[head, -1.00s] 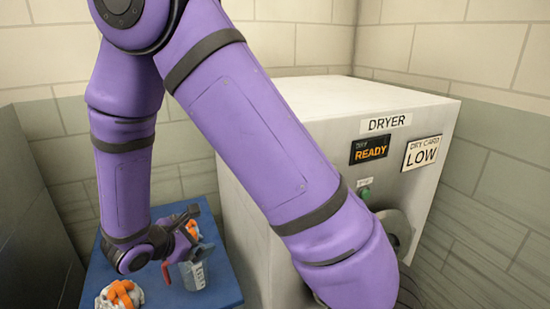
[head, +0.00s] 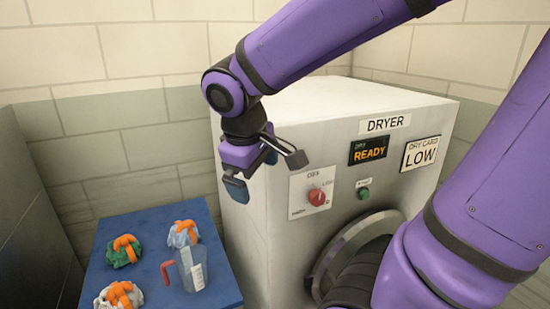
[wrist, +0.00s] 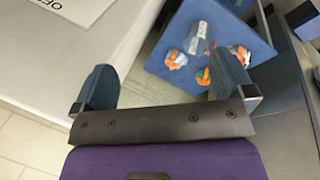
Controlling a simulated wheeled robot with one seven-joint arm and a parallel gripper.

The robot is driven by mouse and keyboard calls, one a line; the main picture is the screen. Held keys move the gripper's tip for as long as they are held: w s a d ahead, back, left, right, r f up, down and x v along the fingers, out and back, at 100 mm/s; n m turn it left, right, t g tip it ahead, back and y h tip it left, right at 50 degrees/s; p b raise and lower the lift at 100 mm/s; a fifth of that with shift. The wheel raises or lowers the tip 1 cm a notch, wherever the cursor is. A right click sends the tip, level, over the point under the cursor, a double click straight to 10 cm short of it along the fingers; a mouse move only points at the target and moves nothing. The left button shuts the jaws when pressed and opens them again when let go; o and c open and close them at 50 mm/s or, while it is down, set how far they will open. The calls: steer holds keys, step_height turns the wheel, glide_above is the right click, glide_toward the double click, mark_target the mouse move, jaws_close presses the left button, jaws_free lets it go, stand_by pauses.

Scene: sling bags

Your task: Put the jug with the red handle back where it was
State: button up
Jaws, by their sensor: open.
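The clear grey jug (head: 194,270) with the red handle (head: 167,272) stands upright on the blue table (head: 212,296), near its right side by the dryer. Its handle points left. In the wrist view the jug (wrist: 199,36) shows small on the blue table (wrist: 222,22). My gripper (head: 265,172) is open and empty, raised well above the table in front of the dryer's left corner, apart from the jug. Its two fingers are spread wide in the wrist view (wrist: 163,68), with nothing between them close by.
A green bag (head: 122,256), a pale blue bag (head: 180,236) and a white bag (head: 112,298), each with orange straps, lie near the jug. The white dryer (head: 262,235) stands right of the table, with a red knob (head: 316,197), a green button (head: 364,194) and a READY display (head: 369,149).

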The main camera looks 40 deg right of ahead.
steer(key=s+r+m+t+y, duration=0.3)
steer(key=s+r, duration=0.2)
steer(key=s, duration=0.1)
steer(key=shift+s+a+r+m+t, duration=0.3)
steer(key=shift+a+m, duration=0.1)
steer(key=shift+a, duration=0.05)
